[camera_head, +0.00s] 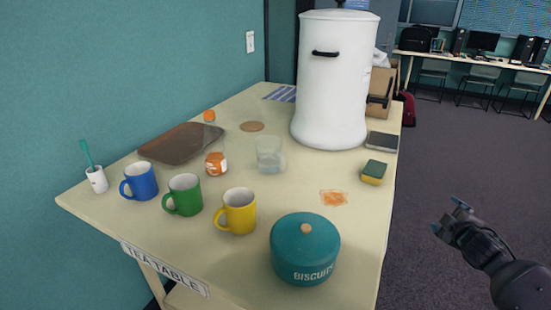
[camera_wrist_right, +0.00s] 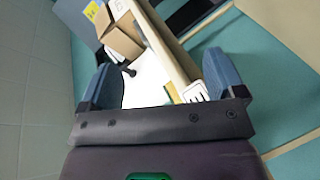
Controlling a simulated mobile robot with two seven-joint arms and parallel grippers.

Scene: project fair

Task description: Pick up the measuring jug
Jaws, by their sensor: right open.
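A clear jug-like container (camera_head: 269,155), which I take for the measuring jug, stands upright mid-table in the head view. It looks partly filled with clear liquid; I cannot make out a handle. My right gripper (camera_head: 450,219) is beyond the table's right edge, well apart from it. In the right wrist view my right gripper (camera_wrist_right: 163,82) has its blue fingers spread with nothing held between them. I cannot pick out the container there. My left gripper is not in view.
The tea table (camera_head: 215,262) also bears a tall white urn (camera_head: 333,85), a teal biscuit tin (camera_head: 304,250), blue, green and yellow mugs, an orange-labelled jar (camera_head: 216,164), a brown tray (camera_head: 181,144) and a sponge (camera_head: 373,172). Open carpet lies right of the table.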

